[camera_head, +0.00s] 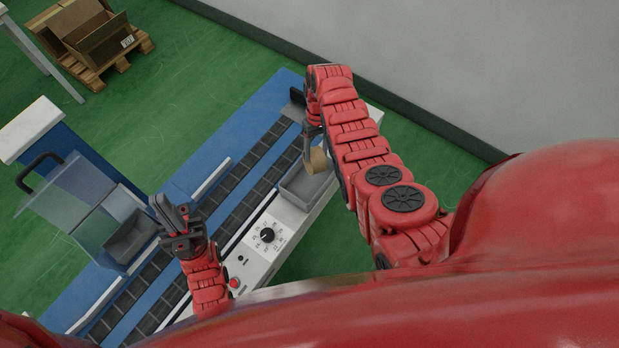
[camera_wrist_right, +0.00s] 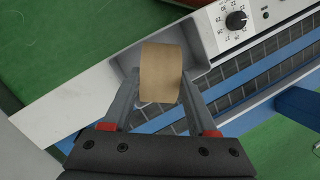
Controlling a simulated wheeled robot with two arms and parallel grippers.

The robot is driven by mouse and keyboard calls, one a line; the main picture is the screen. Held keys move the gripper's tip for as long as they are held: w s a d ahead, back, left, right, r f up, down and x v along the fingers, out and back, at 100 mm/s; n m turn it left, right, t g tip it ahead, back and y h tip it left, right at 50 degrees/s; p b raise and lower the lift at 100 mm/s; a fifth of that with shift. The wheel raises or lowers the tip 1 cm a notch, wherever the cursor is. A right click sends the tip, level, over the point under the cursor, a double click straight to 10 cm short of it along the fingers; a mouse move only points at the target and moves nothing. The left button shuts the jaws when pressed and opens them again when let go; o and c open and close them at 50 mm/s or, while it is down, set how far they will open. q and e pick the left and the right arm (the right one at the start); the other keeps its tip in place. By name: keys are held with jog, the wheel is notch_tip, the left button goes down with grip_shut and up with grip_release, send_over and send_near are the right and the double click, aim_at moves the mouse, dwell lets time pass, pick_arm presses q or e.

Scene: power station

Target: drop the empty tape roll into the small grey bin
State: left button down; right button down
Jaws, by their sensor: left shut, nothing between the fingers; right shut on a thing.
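The tape roll (camera_head: 317,161) is a brown cardboard-coloured ring held by my right gripper (camera_head: 312,150). In the right wrist view the tape roll (camera_wrist_right: 161,72) sits between the two fingers of the right gripper (camera_wrist_right: 160,95). The small grey bin (camera_head: 302,190) is on the white panel edge of the machine, just below the roll in the head view. In the right wrist view the bin (camera_wrist_right: 203,30) shows behind the roll, partly hidden by it. The roll's height above the bin is hard to tell. My left gripper (camera_head: 180,222) is shut and empty over the conveyor.
The white control panel (camera_head: 250,262) with a dial (camera_head: 267,235) and red button lies beside the bin. A roller conveyor (camera_head: 240,195) with blue sides runs alongside. A clear guard (camera_head: 75,195) stands at left. A pallet with a cardboard box (camera_head: 98,40) is far off.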

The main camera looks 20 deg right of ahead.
jog(key=shift+s+a+f+b, duration=0.1)
jog(key=shift+s+f+b, duration=0.1)
jog(key=shift+f+b, duration=0.25)
notch_tip(320, 180, down, 6)
jog(key=b, duration=0.4)
jog(key=shift+r, duration=0.25)
jog(key=shift+w, duration=0.1)
jog(key=shift+r, duration=0.1)
jog(key=shift+c, duration=0.6)
grip_release()
jog(key=shift+r, duration=0.1)
